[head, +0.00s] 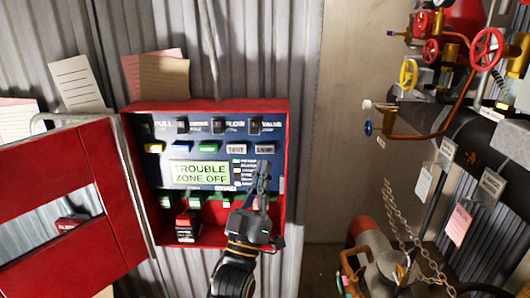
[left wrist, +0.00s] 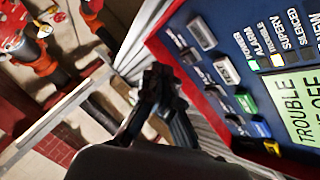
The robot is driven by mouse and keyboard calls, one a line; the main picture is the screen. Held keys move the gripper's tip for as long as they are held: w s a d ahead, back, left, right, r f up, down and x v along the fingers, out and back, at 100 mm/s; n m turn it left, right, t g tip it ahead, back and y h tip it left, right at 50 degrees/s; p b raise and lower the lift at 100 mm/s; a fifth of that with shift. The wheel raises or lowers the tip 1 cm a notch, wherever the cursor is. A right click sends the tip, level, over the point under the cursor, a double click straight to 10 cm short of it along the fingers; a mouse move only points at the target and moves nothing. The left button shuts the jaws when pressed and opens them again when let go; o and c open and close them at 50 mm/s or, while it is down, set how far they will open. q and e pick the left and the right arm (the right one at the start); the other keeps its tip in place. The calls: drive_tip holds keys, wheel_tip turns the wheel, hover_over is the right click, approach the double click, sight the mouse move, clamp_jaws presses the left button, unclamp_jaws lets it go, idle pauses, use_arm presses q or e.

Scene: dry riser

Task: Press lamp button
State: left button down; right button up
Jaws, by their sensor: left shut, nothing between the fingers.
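The red alarm box (head: 288,130) hangs open on the corrugated wall, with a dark blue panel inside. Its upper button row ends at the right in two pale buttons. The rightmost (head: 265,149) seems to be the lamp button, though its label is hard to read; a pale end button (left wrist: 201,33) also shows in the left wrist view. My left gripper (head: 262,172) is shut and empty in front of the panel's right side, just below that button. Its fingers (left wrist: 160,85) appear apart from the buttons in the left wrist view. My right gripper is not in view.
The display (head: 199,173) reads "TROUBLE ZONE OFF". The red door (head: 112,185) stands open to the left. Paper notes (head: 76,82) are on the wall above. Pipes and valves with a red handwheel (head: 486,48) and a hanging chain (head: 405,225) are at the right.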

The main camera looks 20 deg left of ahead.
sight(265, 149)
use_arm(q)
drive_tip(key=shift+w+a+b, duration=0.2)
drive_tip(key=shift+w+a, duration=0.05)
drive_tip(key=shift+w, duration=0.6)
drive_tip(key=shift+w+a+b, duration=0.15)
drive_tip(key=shift+w+a, duration=0.1)
drive_tip(key=shift+w, duration=0.65)
drive_tip(key=shift+w+a+b, duration=0.2)
drive_tip(key=shift+w+a, duration=0.05)
drive_tip(key=shift+w, duration=0.6)
drive_tip(key=shift+w+a, duration=0.1)
drive_tip(key=shift+w, duration=0.3)
drive_tip(key=shift+w+a+b, duration=0.15)
drive_tip(key=shift+w+b, duration=0.2)
drive_tip(key=shift+w, duration=0.15)
drive_tip(key=shift+s, duration=0.15)
drive_tip(key=shift+s+d+p, duration=0.3)
drive_tip(key=shift+s+p, duration=0.05)
drive_tip(key=shift+s, duration=0.45)
